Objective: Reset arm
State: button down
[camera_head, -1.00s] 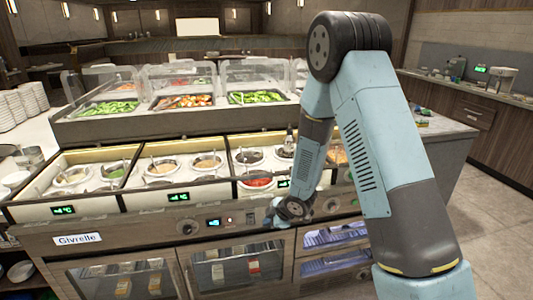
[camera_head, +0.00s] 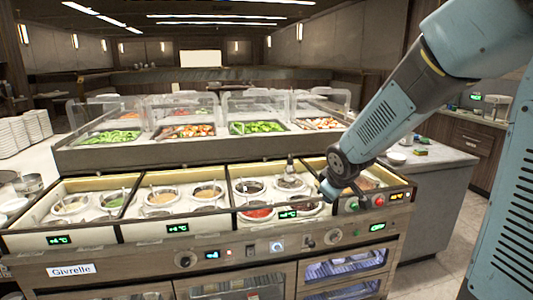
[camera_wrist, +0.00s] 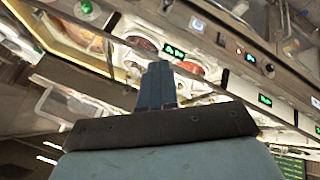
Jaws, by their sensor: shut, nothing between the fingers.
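My gripper (camera_head: 328,190) is at the lower end of my blue-grey arm, in front of the right part of the sauce counter (camera_head: 150,237). In the wrist view its two dark blue fingers (camera_wrist: 157,84) are together with nothing between them. Beyond the fingers the wrist view shows the tilted counter with its sauce wells. In the head view, round wells sit in the counter's white compartments, among them a red sauce well (camera_head: 256,214). My arm hides part of the right-hand compartments.
Behind the wells stands a raised salad bar with clear guards (camera_head: 185,108) and several trays of vegetables. A grey side counter (camera_head: 440,160) is at the right. Stacked white plates (camera_head: 22,134) stand at the left. Open floor shows at the lower right.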

jog(key=s+d+r+m, duration=0.1)
jog(key=s+r+m, duration=0.2)
jog(key=s, duration=0.5)
jog(key=s+d+r+m+g, duration=0.1)
jog(key=s+d+r+m, duration=0.1)
jog(key=s+r, duration=0.3)
jog(key=s+d+r+m, duration=0.2)
jog(key=s+r+m, duration=0.2)
jog(key=s, duration=0.7)
jog(key=shift+s+d+r, duration=0.15)
jog(key=shift+s+d, duration=0.1)
jog(key=shift+s, duration=0.15)
